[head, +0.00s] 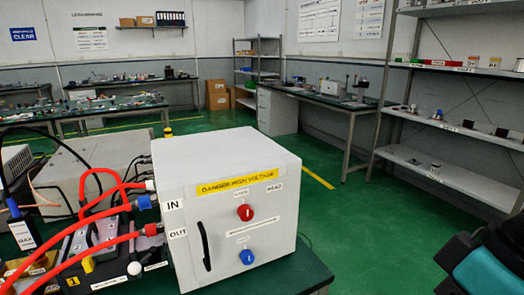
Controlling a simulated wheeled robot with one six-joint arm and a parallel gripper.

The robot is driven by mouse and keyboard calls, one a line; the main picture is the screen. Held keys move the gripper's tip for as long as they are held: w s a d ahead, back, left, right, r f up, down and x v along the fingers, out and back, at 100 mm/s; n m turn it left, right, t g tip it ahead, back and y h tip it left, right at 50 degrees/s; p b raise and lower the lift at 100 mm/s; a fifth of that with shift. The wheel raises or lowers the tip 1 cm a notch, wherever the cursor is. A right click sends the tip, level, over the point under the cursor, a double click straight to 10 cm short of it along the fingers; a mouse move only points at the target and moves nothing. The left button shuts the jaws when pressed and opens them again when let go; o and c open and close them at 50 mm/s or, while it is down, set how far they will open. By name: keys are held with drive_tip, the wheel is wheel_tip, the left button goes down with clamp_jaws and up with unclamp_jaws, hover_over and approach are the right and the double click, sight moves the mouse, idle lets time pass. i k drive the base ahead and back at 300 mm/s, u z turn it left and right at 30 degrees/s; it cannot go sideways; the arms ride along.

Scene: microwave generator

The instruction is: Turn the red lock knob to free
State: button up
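The red lock knob (245,212) is on the front of a white box (168,262), below a yellow "DANGER HIGH VOLTAGE" strip (237,183). A pale mark shows on its face, but its turn position is too small to tell. Small labels sit above it and to its upper right; they are hard to read. A blue knob (247,257) is below the red one. Nothing touches the red knob. A teal and black part of my arm shows at the lower right corner, apart from the box. My gripper's fingers are not in view.
A black handle (204,246) is on the box front, left of the knobs. The box stands on a dark green table (313,268). Open green floor lies to its right, before a shelf rack (455,92).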

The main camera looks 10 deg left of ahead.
sight(245, 212)
drive_tip(key=z, duration=1.8)
drive_tip(key=k, duration=1.05)
drive_tip(key=u, duration=1.95)
